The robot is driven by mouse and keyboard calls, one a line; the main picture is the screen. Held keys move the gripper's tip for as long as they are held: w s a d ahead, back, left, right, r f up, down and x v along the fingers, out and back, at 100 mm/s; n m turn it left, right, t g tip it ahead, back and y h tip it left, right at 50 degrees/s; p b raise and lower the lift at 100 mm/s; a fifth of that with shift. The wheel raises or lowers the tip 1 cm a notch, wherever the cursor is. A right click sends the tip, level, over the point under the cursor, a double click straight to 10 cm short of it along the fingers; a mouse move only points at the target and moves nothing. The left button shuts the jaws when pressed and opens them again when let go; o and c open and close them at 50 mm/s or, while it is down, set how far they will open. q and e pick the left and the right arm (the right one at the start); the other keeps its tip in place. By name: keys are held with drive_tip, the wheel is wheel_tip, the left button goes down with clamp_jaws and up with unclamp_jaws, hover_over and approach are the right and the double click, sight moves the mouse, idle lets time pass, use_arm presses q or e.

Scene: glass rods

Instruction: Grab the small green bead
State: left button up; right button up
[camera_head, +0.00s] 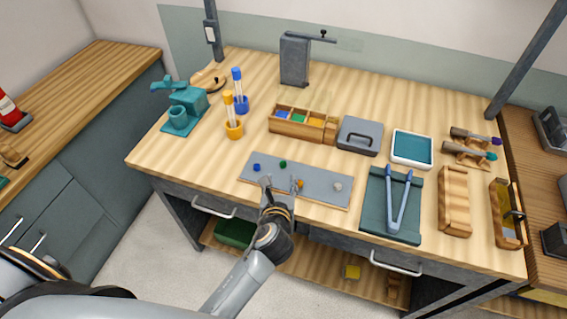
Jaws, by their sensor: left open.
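The small green bead (283,164) lies on the grey mat (318,193) near the front edge of the workbench. A blue bead (257,167) lies to its left, and an orange bead (300,183) and a whitish bead (337,187) lie to its right. My left gripper (281,186) is open over the front edge of the mat, nearer the front than the green bead and apart from it in the picture. The orange bead is close beside its right finger. My right gripper is not in view.
Behind the mat stand a wooden compartment box (302,125) and a grey lidded case (360,136). Blue tongs (402,203) lie on a teal mat (377,188) at the right. Orange (234,130) and blue (241,104) holders with tubes stand at the back left.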

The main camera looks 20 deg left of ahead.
sight(283, 165)
use_arm(q)
drive_tip(key=x, duration=0.8)
drive_tip(key=shift+w+a+f, duration=0.1)
drive_tip(key=shift+w+f, duration=0.1)
drive_tip(key=shift+w, duration=0.1)
drive_tip(key=c, duration=0.9)
